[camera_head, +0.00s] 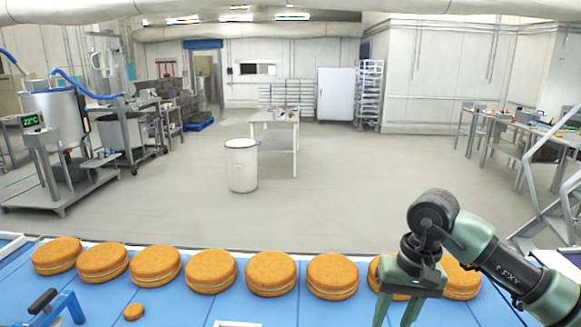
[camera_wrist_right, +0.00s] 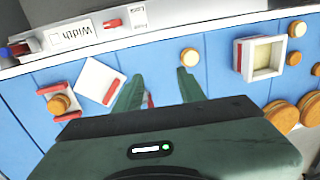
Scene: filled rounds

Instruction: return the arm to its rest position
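My right arm comes in from the right in the head view, bent down over the blue worktop (camera_head: 180,312). Its green gripper (camera_head: 396,314) points down in front of the filled rounds at the right end of the row. In the right wrist view the two green fingers of the right gripper (camera_wrist_right: 160,75) stand apart with nothing held between them. A small round (camera_wrist_right: 190,56) lies on the worktop just beyond the fingertips. My left gripper is in neither view.
Several large filled rounds (camera_head: 211,271) stand in a row along the worktop's far edge. A small round (camera_head: 134,312) and a blue black-handled device (camera_head: 62,308) lie front left. The wrist view shows a white tray (camera_wrist_right: 101,82) and a square box (camera_wrist_right: 261,57). Open floor lies beyond.

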